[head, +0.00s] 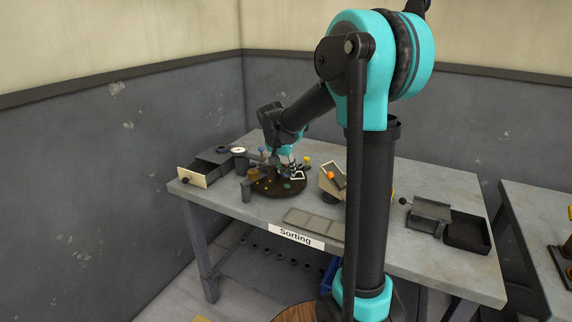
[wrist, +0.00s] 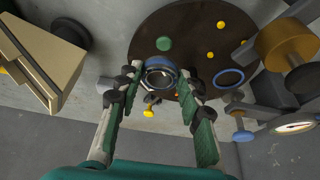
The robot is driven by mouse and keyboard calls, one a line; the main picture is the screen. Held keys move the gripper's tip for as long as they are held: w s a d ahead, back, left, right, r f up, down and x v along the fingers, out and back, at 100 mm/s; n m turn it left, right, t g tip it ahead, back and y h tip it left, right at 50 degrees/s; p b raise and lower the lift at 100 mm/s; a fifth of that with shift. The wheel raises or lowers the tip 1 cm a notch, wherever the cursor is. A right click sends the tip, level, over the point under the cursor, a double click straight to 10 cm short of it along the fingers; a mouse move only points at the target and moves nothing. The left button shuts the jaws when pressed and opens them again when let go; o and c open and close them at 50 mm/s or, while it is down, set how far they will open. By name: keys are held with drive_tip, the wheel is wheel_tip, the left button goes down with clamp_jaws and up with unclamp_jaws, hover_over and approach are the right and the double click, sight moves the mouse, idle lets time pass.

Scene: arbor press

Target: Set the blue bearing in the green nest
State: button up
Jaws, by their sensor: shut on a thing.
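The blue bearing (wrist: 161,71), a metallic ring with a blue edge, sits between the fingertips of my gripper (wrist: 159,76) in the wrist view. My gripper is shut on it, over the near part of a dark round plate (wrist: 190,20). A green round spot (wrist: 163,43), which looks like the green nest, lies on the plate just beyond the bearing, apart from it in the picture. The bearing's height above the plate is hard to tell. In the head view my gripper (head: 295,170) is small, above the dark plate (head: 262,188); the green spot (head: 287,186) shows there too.
A blue ring (wrist: 229,77) and several yellow pegs (wrist: 221,25) are on the plate. A brass-coloured cylinder (wrist: 287,43) and a dial (wrist: 296,127) stand to the right. A tan slanted block (wrist: 40,60) is at left. A grey tray (head: 313,222) lies on the table's front.

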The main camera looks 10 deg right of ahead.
sight(284, 175)
drive_tip(key=shift+f, duration=2)
drive_tip(key=shift+f, duration=0.6)
idle(0.4)
drive_tip(key=o, duration=1.3)
drive_tip(key=shift+r, duration=3.5)
drive_tip(key=shift+s, duration=0.1)
